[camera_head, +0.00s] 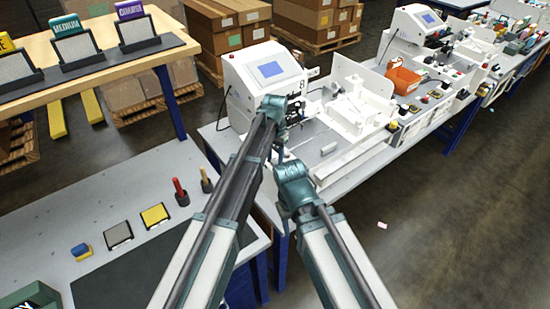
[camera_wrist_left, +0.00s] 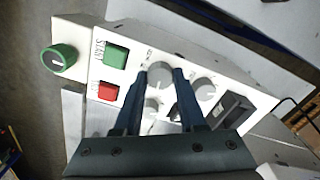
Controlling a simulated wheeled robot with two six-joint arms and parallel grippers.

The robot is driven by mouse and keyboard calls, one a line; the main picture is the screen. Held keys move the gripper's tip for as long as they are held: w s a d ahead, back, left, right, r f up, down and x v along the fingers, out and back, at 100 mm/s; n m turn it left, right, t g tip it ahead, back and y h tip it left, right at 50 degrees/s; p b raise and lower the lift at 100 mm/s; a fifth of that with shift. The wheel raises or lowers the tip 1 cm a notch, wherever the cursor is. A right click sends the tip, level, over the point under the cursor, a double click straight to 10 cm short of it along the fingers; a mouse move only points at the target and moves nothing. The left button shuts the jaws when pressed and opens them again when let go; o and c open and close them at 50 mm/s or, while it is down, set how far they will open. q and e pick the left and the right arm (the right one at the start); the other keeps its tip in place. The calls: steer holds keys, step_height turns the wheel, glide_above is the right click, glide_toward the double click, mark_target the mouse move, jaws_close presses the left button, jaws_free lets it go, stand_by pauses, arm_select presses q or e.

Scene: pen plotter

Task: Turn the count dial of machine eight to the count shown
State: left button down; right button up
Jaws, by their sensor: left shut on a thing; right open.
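Machine eight (camera_head: 262,88) is a white box with a blue screen (camera_head: 271,69) and an "8" on its side; the screen's text is too small to read. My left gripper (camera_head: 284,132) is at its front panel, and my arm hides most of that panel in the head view. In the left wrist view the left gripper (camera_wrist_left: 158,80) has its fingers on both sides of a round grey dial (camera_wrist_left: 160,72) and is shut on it. Dial markings are too blurred to read. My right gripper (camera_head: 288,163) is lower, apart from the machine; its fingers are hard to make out.
Another grey knob (camera_wrist_left: 204,90) sits right of the held dial. The panel also has a green button (camera_wrist_left: 117,54), a red button (camera_wrist_left: 108,91) and a black switch (camera_wrist_left: 232,112). A green round knob (camera_wrist_left: 64,57) stands at the left. A second white machine (camera_head: 410,28) stands farther back.

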mark_target(275, 160)
arm_select(q)
steer(key=shift+m, duration=1.9)
steer(key=shift+c, duration=2.4)
jaws_free()
step_height(275, 160, up, 14)
steer(key=p, duration=1.3)
steer(key=shift+p, duration=0.4)
steer(key=shift+f, duration=0.15)
